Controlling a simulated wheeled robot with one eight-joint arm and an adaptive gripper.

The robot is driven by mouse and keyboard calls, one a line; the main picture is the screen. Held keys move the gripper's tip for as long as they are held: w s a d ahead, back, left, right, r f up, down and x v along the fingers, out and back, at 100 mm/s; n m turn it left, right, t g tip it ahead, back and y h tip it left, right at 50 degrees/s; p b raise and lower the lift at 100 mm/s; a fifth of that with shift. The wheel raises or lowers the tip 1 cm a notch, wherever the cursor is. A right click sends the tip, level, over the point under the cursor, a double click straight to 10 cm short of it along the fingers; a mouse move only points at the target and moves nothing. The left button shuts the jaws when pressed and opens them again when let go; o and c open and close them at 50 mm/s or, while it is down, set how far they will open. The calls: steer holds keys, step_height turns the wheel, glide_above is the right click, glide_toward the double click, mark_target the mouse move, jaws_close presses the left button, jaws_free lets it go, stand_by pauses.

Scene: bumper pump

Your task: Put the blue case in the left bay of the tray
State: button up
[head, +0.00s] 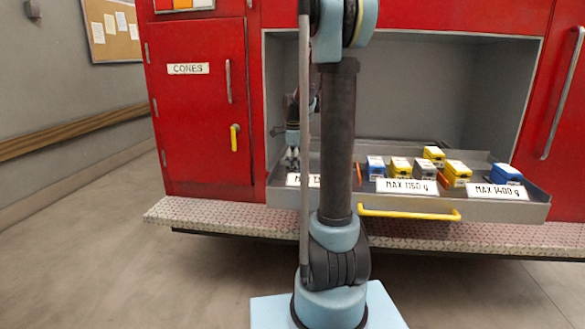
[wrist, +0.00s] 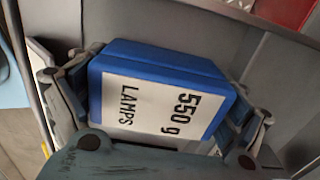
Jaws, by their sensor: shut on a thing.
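A blue case (wrist: 165,85) with a white label reading "550 g LAMPS" fills the middle of the wrist view. My gripper (head: 292,160) is shut on it, with one finger on each side. In the head view my gripper hangs at the left end of the grey pulled-out tray (head: 520,211). The held case cannot be made out there. The left bay's label (head: 298,180) is partly hidden behind my arm, and so is the bay. I cannot tell whether the case touches the tray floor.
Another blue box (head: 507,174) sits in the right bay, marked "MAX 1400 g". A yellow handle (head: 410,214) runs along the tray front. A red cabinet door (head: 200,120) stands left.

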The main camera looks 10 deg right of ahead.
steer(key=o, duration=1.2)
steer(key=shift+o, duration=0.2)
steer(key=shift+r, duration=0.1)
step_height(320, 180, up, 11)
steer(key=shift+r, duration=0.35)
steer(key=shift+s, duration=0.35)
steer(key=s+f+n, duration=0.6)
steer(key=s+n, duration=0.1)
steer(key=s, duration=0.4)
steer(key=s+f+n+t, duration=0.1)
steer(key=s+f+n, duration=0.5)
steer(key=s, duration=0.5)
steer(key=s+f+n+t, duration=0.1)
steer(key=s+f+n, duration=0.6)
steer(key=s, duration=0.5)
steer(key=shift+a+n, duration=0.15)
steer(key=shift+n, duration=0.75)
